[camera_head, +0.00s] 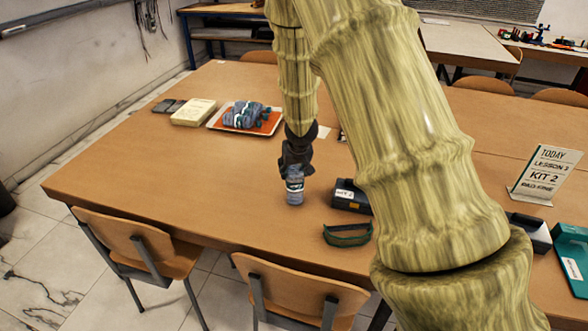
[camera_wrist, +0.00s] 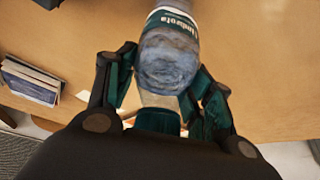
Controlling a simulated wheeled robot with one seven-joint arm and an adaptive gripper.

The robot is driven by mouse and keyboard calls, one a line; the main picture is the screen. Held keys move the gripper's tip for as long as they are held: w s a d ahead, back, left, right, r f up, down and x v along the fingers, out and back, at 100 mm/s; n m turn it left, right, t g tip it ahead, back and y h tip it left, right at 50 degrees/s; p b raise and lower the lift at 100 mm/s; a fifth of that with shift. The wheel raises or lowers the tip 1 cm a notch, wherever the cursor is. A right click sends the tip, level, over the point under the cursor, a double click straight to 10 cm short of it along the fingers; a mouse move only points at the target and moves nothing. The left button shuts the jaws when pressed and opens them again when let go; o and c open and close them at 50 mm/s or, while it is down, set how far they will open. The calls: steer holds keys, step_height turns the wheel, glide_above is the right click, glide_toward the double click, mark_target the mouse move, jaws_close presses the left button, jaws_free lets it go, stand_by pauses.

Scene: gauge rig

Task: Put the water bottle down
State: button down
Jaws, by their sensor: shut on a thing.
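The water bottle (camera_head: 295,191) is a small, clear bluish bottle with a white and dark label. It is upright at the table (camera_head: 185,150), below my gripper (camera_head: 297,158). I cannot tell whether its base touches the wood. In the wrist view, the bottle (camera_wrist: 168,55) lies between the two dark green fingers of my gripper (camera_wrist: 165,72), with its label towards the top edge. My gripper is shut on the bottle. Its upper part is hidden by the gripper in the head view.
A dark case (camera_head: 350,196) stands close right of the bottle, with green goggles (camera_head: 347,235) in front. An orange tray (camera_head: 217,122) of bluish items, a cream box (camera_head: 193,112) and a sign (camera_head: 545,174) are also on the table.

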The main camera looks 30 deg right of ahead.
steer(key=shift+f, duration=0.15)
steer(key=c, duration=0.6)
jaws_free()
steer(key=shift+s+a+r, duration=0.1)
steer(key=shift+r, duration=0.45)
steer(key=shift+p+v, duration=0.85)
steer(key=shift+v, duration=4.7)
steer(key=shift+s, duration=0.1)
